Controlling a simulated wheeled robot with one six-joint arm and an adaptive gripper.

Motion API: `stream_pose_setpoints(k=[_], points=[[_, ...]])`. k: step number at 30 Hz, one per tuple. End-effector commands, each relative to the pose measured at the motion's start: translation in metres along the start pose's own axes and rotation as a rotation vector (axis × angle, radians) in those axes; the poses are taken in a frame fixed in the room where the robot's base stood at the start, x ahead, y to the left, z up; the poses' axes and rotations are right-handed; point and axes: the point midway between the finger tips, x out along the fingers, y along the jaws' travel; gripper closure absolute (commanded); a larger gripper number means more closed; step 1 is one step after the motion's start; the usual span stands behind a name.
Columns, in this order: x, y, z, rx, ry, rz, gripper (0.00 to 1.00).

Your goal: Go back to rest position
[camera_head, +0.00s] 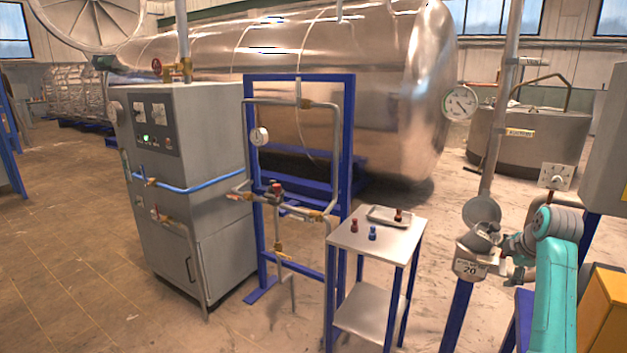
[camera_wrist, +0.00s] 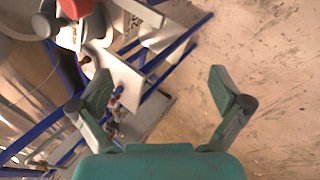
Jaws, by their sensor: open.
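My gripper shows in the wrist view (camera_wrist: 163,88) with its two fingers spread wide and nothing between them. In the head view my teal arm (camera_head: 556,290) rises at the right edge, its grey wrist reaching left beside a grey post fitting with a plate marked 20 (camera_head: 471,268). The fingertips are hard to make out there, and I cannot tell whether anything touches the fitting. In the wrist view a red part (camera_wrist: 75,8) and a pale round part (camera_wrist: 45,22) lie past the left finger.
A small steel table (camera_head: 365,243) with blue legs holds a tray (camera_head: 380,212) and small red and blue pieces (camera_head: 372,233). A grey cabinet (camera_head: 185,150), a blue pipe frame (camera_head: 349,130) and a large tank (camera_head: 370,90) stand behind. A yellow box (camera_head: 603,305) is beside my arm. Floor at left is clear.

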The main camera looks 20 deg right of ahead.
Motion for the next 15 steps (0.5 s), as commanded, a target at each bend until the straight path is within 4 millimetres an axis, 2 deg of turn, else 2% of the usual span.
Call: stream_pose_setpoints(k=[8,15], points=[[0.053,-0.049,-0.038,0.083,0.015,0.036,0.0],[0.108,-0.127,-0.093,0.207,0.042,0.095,0.0]])
